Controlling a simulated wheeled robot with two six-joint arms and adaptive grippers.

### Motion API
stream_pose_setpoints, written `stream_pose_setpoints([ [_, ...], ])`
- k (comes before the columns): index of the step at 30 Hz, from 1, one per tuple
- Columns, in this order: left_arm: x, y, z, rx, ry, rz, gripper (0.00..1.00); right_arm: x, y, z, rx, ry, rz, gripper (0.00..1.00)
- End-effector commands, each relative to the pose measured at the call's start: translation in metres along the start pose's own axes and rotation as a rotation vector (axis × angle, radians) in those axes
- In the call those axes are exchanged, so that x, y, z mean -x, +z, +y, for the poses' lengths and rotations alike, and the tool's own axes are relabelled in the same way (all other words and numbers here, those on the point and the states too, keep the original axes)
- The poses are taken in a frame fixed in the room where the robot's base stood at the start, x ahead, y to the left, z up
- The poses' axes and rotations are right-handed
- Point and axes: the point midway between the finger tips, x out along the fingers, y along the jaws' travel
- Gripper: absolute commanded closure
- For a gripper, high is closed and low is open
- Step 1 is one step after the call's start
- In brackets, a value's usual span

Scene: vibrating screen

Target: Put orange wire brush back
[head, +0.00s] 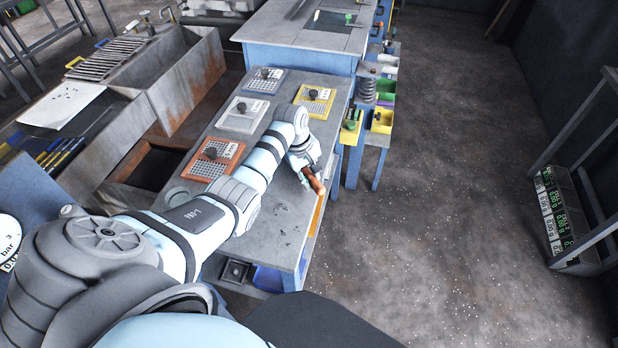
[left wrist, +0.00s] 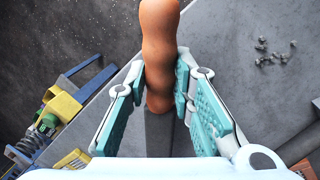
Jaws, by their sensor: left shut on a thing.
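My left gripper (head: 308,172) is shut on the wire brush's orange-brown handle (head: 315,184), above the right edge of the grey workbench. In the left wrist view the wavy handle (left wrist: 159,45) stands between the teal finger pads of my left gripper (left wrist: 160,88). A dark grey part continues below the handle between the fingers; bristles cannot be made out. My right gripper does not show.
The grey bench (head: 262,222) carries several framed screen plates, such as an orange one (head: 212,158) and a yellow one (head: 315,101). Yellow holders (head: 381,120) stand beyond its right edge. Dark pebbles (left wrist: 272,52) lie on the bench. Open floor (head: 440,230) lies right.

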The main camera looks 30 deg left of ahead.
Motion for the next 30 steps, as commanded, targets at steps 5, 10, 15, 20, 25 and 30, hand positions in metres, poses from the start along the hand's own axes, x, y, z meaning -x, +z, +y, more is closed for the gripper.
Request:
stream_pose_setpoints([
  [5,-0.004,-0.001,0.0,-0.001,0.002,0.002,1.0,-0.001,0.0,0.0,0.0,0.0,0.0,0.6],
  [10,-0.007,0.0,-0.001,-0.002,0.001,0.001,1.0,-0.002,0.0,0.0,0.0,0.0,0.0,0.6],
  [15,-0.006,0.0,-0.001,-0.002,0.001,0.001,0.58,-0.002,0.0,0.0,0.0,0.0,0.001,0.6],
  [20,-0.006,0.0,0.0,-0.001,0.001,0.001,0.58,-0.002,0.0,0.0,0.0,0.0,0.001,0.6],
  [25,0.0,0.0,0.0,-0.001,0.003,0.002,0.58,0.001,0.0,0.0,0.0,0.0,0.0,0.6],
  [30,0.034,-0.001,0.001,-0.002,0.004,0.004,0.58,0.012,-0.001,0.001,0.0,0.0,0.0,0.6],
])
